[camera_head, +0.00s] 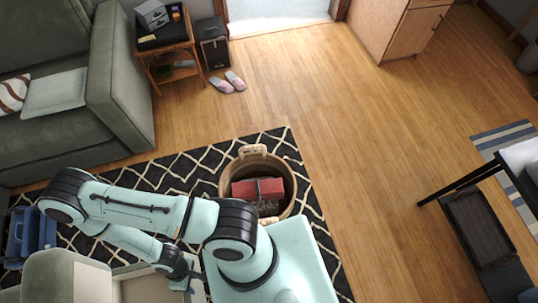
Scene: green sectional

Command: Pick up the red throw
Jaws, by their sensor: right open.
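The red throw (243,189) lies folded inside a round woven basket (226,175), with a narrow dark strip crossing over it. Something dark grey lies below it in the basket. My right gripper (190,279) is at the bottom of the view, left of and nearer than the basket, apart from the throw. It is open, small and partly hidden, and nothing shows between its fingers. My left gripper is not in view.
The basket stands on a black and cream patterned rug (185,165). A green sofa (118,100) is at the left, and a beige upholstered piece (70,275) is at the bottom left. Pink slippers (228,83) lie near a side table (165,50).

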